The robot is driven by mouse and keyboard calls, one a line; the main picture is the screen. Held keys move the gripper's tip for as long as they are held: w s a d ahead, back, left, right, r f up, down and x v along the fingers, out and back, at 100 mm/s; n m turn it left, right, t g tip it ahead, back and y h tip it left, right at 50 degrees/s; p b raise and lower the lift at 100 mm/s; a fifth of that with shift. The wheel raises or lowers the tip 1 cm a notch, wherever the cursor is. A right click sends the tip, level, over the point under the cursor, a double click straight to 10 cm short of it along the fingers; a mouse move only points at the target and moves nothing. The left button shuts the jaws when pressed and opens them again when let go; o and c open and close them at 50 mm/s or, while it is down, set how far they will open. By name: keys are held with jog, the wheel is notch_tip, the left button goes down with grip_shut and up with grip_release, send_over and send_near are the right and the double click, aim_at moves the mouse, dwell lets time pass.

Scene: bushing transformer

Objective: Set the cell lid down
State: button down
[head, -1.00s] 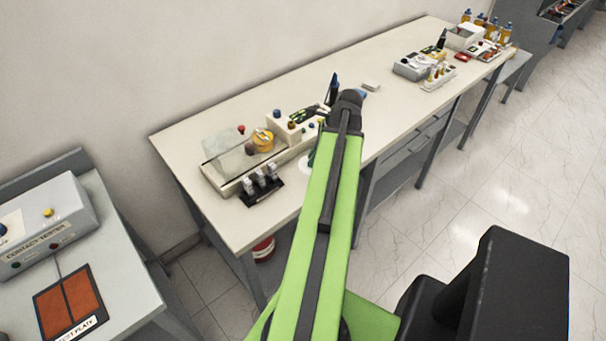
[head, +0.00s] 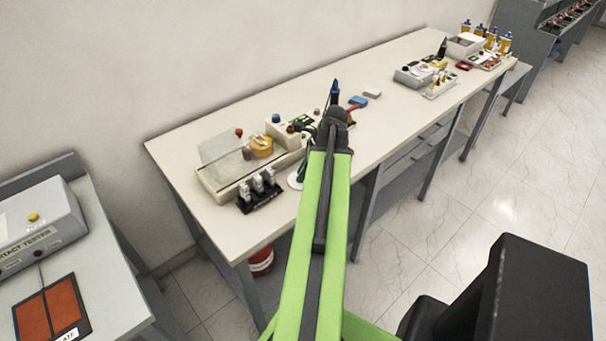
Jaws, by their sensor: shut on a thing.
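A long tray-like cell (head: 222,183) lies on the bench at the left, with an orange-yellow round part (head: 261,146) on it. A pale, greyish pane (head: 220,146) shows at its back left, beside a red knob (head: 239,132). It looks like the cell lid, but I cannot tell whether it touches the cell. My gripper (head: 335,120) is at the end of my green arm, over the bench to the right of the cell. My own wrist hides the jaws. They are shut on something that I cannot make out.
Three small white-topped parts on a black base (head: 258,190) stand in front of the cell. A pale box with a blue knob (head: 288,130) is behind. A blue-tipped tool (head: 335,90) stands beyond my wrist. The bench top (head: 285,215) is bare near its front edge.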

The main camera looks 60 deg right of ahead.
jog(key=c, duration=1.3)
grip_release()
jog(key=shift+f, duration=0.1)
jog(key=shift+s+r+p, duration=0.1)
jog(key=shift+r+p, duration=0.45)
jog(key=p+v, duration=1)
jog(key=v, duration=0.1)
jog(key=shift+r, duration=0.15)
